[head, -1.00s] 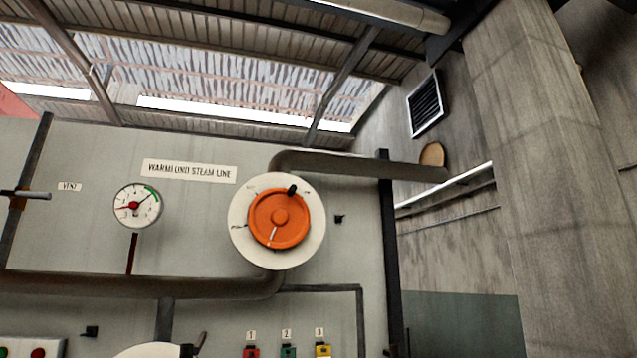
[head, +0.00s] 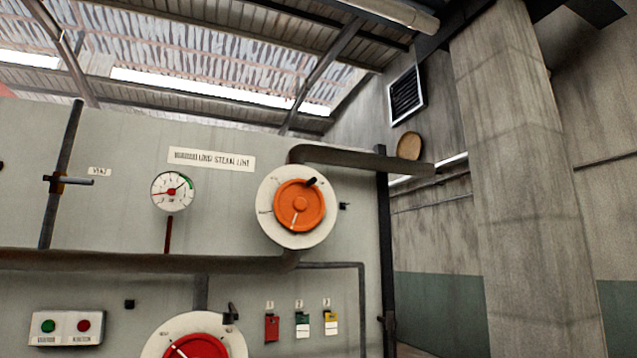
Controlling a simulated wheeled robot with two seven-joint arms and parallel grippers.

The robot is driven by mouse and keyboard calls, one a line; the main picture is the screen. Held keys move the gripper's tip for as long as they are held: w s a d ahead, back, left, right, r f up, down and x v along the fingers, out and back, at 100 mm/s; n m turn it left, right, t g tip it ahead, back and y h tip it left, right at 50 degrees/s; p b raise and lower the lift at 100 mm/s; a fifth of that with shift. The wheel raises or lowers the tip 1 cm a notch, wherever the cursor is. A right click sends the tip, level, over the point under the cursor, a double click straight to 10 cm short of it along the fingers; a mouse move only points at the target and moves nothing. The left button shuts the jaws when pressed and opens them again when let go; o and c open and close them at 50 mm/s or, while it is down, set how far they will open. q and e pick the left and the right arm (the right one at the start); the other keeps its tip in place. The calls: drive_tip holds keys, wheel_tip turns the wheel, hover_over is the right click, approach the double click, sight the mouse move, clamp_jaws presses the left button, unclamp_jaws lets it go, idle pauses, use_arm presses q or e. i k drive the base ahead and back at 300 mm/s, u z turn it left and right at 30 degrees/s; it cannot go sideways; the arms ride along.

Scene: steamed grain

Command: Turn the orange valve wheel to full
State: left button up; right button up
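The marks on the dial plate are too small to read. A pipe rises behind the plate and bends right above it. Neither of my grippers is in view.
A round gauge (head: 173,191) is left of the wheel, under a sign (head: 212,160). Below are a red wheel (head: 205,348) on a white plate, a box with green and red buttons (head: 66,327), and coloured tags (head: 302,325). A concrete column (head: 510,180) stands at right.

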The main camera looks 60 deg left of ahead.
sight(299, 204)
drive_tip(key=z, duration=0.15)
drive_tip(key=i, duration=1.6)
drive_tip(key=u, duration=0.55)
drive_tip(key=i, duration=0.9)
drive_tip(key=u, duration=1.55)
drive_tip(key=i, duration=0.65)
drive_tip(key=u, duration=0.65)
